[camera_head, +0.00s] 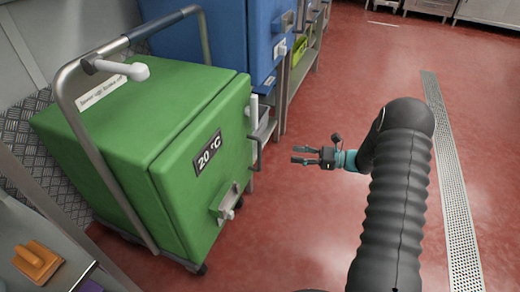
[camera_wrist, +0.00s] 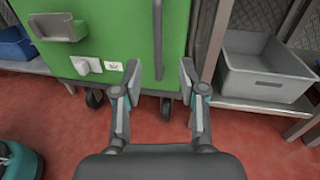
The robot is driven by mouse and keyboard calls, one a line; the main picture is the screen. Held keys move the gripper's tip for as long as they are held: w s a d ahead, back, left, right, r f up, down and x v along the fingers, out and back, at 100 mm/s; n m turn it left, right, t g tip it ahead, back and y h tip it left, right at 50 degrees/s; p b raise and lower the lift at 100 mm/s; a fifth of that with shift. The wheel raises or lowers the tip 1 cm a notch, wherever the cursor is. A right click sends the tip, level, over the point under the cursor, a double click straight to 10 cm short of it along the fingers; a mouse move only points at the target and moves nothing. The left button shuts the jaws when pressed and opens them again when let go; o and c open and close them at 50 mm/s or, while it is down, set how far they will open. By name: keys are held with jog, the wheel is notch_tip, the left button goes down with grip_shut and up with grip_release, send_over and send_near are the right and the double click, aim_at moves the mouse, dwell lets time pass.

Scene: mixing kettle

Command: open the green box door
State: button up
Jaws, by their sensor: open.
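The green box (camera_head: 165,140) stands on wheels at the left, marked "20 °C" on its front. Its door looks closed. A latch-like grey fitting (camera_head: 228,203) sits low on the front, and a dark upright bar handle (camera_head: 257,152) is at the front's far edge. My gripper (camera_head: 294,155) is open and empty, in the air to the right of the box, fingers toward it. In the wrist view the green box (camera_wrist: 115,25) fills the top, and the upright bar (camera_wrist: 157,35) appears between my open fingers (camera_wrist: 160,75), beyond their tips. A gap remains between gripper and bar.
A blue box (camera_head: 225,40) stands behind the green one. A metal tube frame (camera_head: 105,180) surrounds the green box's left side. A grey crate (camera_wrist: 262,65) sits on a low shelf beside it. The red floor (camera_head: 310,215) right of the box is clear.

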jog(key=a, duration=0.4)
jog(key=w+a, duration=0.1)
jog(key=a, duration=0.8)
jog(key=shift+w+a+r, duration=0.15)
jog(key=shift+w+a, duration=0.25)
grip_shut()
